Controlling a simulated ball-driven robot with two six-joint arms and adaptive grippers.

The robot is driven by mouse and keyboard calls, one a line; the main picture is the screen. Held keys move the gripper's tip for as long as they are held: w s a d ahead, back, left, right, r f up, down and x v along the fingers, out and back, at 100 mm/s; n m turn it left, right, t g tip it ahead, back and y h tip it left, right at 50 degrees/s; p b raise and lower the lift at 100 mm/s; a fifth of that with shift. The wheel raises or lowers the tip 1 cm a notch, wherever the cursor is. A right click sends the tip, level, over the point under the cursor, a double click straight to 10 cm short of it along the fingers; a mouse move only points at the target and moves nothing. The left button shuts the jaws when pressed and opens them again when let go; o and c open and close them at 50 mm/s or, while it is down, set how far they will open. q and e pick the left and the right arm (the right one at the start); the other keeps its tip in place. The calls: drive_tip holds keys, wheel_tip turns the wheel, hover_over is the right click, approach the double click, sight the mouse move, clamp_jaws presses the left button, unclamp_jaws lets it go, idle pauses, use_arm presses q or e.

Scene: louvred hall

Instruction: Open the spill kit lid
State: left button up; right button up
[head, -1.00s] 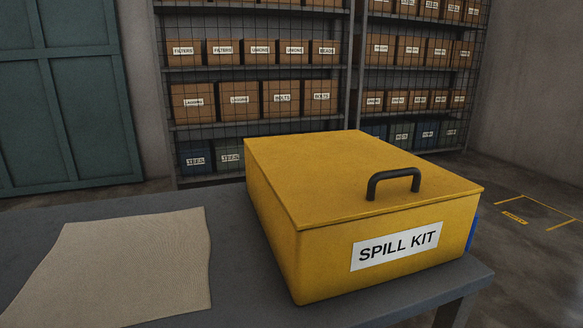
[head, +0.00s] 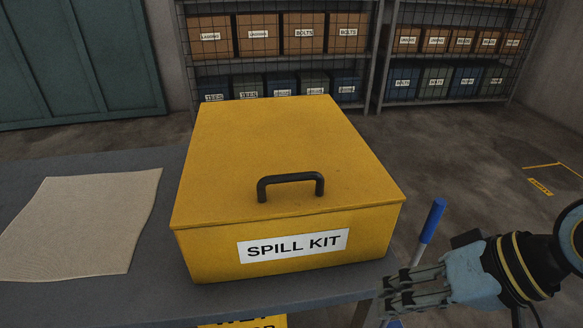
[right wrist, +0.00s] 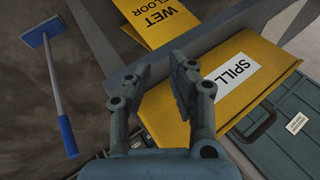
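The yellow spill kit box (head: 290,160) stands on the grey table with its lid shut. A black handle (head: 290,182) sits on the lid near the front edge, above a white SPILL KIT label. My right gripper (head: 384,292) is at the table's front right corner, below the lid and just right of the box front, apart from the handle. In the right wrist view, its two fingers (right wrist: 157,75) are spread with nothing between them, and the yellow box (right wrist: 160,115) lies beyond. My left gripper is out of view.
A beige cloth (head: 85,222) lies on the table (head: 150,295) left of the box. A blue-handled tool (head: 432,222) stands right of the table, near my right arm. A yellow wet floor sign (right wrist: 155,20) is below the front edge. Loaded shelves (head: 285,66) stand behind.

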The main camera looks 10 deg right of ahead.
drive_tip(key=w+a+r+m+y, duration=0.3)
drive_tip(key=w+r+y, duration=0.1)
drive_tip(key=w+r, duration=0.1)
drive_tip(key=m+t+y, duration=0.2)
drive_tip(key=m+y, duration=0.3)
approach(303, 177)
drive_tip(key=shift+g, duration=0.3)
drive_tip(key=x, duration=1.1)
drive_tip(key=shift+w+a, duration=0.2)
drive_tip(key=shift+w, duration=0.05)
clamp_jaws()
